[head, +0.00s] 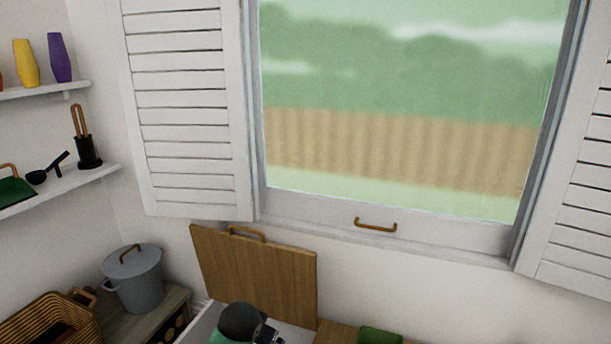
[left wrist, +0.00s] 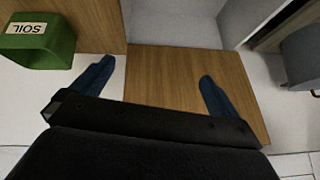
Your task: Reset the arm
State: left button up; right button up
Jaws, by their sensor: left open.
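My left gripper (left wrist: 156,72) shows in the left wrist view with its two dark blue fingers spread wide. Nothing is between them. A brown wooden panel (left wrist: 180,62) lies beyond the fingers; I cannot tell the distance to it. In the head view a dark rounded part, apparently of my arm, shows at the bottom edge, in front of an upright wooden lid (head: 255,270) with a handle. The gripper's fingers cannot be made out there. My right gripper is in neither view.
A green box marked SOIL (left wrist: 40,52) is left of the fingers. A lidded grey pot (head: 135,283) and a wicker basket (head: 45,325) stand at lower left. Shelves (head: 75,182) hang on the left wall. A shuttered window (head: 390,228) fills the back.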

pick_arm(q)
jog(key=s+a+r+n+p, duration=0.1)
jog(key=s+r+p, duration=0.15)
jog(key=s, duration=0.75)
jog(key=s+a+r+n+p, duration=0.1)
jog(key=s+p, duration=0.2)
jog(key=s, duration=0.6)
jog(key=s+f+g+p, duration=0.2)
jog(key=s+f, duration=0.1)
jog(key=s, duration=0.6)
jog(key=s+f+g+p, duration=0.2)
jog(key=s+f, duration=0.1)
jog(key=s, duration=0.6)
jog(key=shift+s+f+n+g+h, duration=0.2)
jog(key=shift+n+g+h, duration=0.1)
jog(key=shift+n+h, duration=0.1)
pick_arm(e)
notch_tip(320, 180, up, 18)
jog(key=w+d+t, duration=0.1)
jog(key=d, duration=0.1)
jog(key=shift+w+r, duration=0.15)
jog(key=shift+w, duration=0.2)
pick_arm(q)
jog(key=shift+c, duration=0.2)
